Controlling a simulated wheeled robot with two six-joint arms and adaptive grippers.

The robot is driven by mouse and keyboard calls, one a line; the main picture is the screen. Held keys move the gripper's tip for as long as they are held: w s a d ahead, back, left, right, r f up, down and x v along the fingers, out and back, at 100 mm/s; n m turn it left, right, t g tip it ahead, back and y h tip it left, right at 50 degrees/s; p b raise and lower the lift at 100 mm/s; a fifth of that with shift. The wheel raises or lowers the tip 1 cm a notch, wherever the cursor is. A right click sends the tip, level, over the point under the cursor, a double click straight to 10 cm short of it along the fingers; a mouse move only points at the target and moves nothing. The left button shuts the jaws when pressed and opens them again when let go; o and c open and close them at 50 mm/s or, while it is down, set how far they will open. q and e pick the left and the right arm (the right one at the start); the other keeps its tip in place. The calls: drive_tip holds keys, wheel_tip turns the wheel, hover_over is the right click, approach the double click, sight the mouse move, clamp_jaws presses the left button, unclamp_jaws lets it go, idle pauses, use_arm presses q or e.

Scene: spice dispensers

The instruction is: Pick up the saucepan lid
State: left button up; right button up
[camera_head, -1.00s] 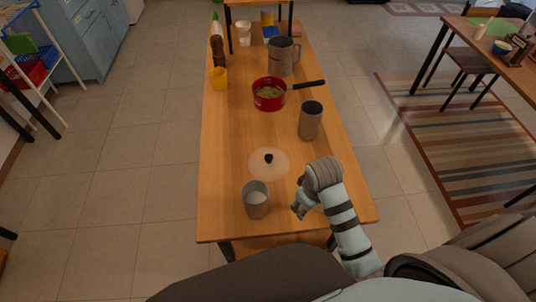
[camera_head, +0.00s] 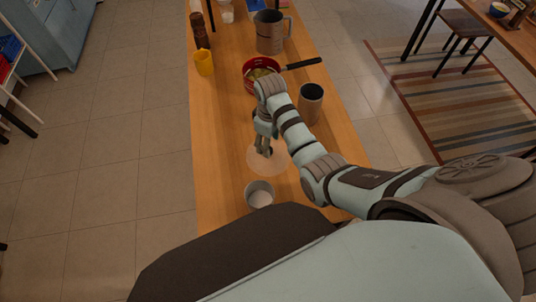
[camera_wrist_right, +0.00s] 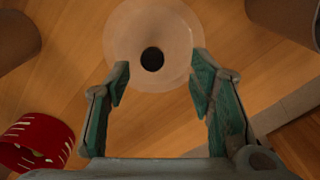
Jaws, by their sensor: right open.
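The saucepan lid (camera_head: 268,161) is a pale translucent disc lying on the wooden table, with a dark round knob (camera_wrist_right: 152,59) at its centre. My right gripper (camera_head: 263,152) is above the lid and points down at it, hiding the knob in the head view. In the right wrist view the gripper (camera_wrist_right: 160,77) is open, with its two green-padded fingers on either side of the knob and nothing between them touching it. The red saucepan (camera_head: 249,74) stands beyond the gripper, partly hidden by my arm. My left gripper is not in view.
A grey cup (camera_head: 259,194) with white contents stands close in front of the lid. A dark-topped canister (camera_head: 310,104) stands to the right of my right gripper. A yellow cup (camera_head: 204,63), a brown grinder (camera_head: 200,32) and a metal jug (camera_head: 270,32) stand farther back. The table's left side is clear.

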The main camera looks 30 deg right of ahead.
sight(280, 159)
drive_tip(key=f, duration=0.2)
drive_tip(key=w+f+b, duration=0.1)
drive_tip(key=f, duration=0.3)
drive_tip(key=shift+w+d+f+b, duration=0.2)
drive_tip(key=shift+w+f+b, duration=0.1)
drive_tip(key=shift+w+b, duration=0.1)
drive_tip(key=shift+f, duration=0.3)
drive_tip(key=shift+s+r, duration=0.15)
drive_tip(key=shift+s, duration=0.05)
drive_tip(key=shift+c, duration=1)
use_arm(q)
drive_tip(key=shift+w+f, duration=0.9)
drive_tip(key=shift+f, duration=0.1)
use_arm(e)
clamp_jaws()
